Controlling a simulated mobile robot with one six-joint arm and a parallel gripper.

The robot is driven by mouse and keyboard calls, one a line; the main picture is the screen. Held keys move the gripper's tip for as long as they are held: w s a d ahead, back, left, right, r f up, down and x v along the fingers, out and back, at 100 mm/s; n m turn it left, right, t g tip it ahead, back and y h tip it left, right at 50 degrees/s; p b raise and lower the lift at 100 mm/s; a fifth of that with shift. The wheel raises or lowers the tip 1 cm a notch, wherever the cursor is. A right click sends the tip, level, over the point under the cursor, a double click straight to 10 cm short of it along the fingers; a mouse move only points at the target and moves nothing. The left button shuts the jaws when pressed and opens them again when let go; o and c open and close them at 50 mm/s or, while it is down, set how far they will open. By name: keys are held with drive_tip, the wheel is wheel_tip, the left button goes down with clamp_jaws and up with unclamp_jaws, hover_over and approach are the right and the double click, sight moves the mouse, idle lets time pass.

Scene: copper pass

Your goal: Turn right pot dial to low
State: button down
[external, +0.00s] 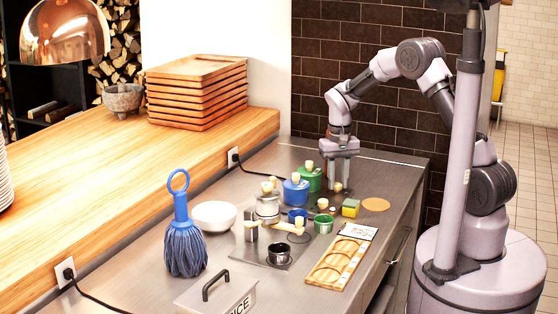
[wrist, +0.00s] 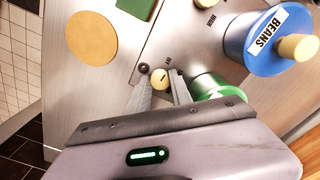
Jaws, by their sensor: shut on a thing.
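A cream round dial (wrist: 159,79) with a dark pointer line sits on the steel cooking unit in the wrist view. Small lettering is printed beside it, too small to read surely. My gripper (wrist: 161,88) has its two fingers closed on either side of this dial.
A sponge (external: 350,208) and a round cork mat (external: 376,204) lie right of the unit. A wooden holder (external: 338,268), small cups and a white bowl (external: 214,216) stand nearer the camera. Another cream knob (wrist: 232,4) shows at the wrist view's top edge, near the word HIGH.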

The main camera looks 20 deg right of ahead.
sight(338, 184)
drive_tip(key=m, duration=1)
drive_tip(key=shift+m+b, duration=0.3)
drive_tip(key=shift+b, duration=0.05)
idle(0.3)
drive_tip(key=c, duration=1.1)
unclamp_jaws()
drive_tip(key=shift+c, duration=0.2)
wheel_tip(338, 184, up, 18)
drive_tip(key=p, duration=0.6)
drive_tip(key=shift+f, duration=0.25)
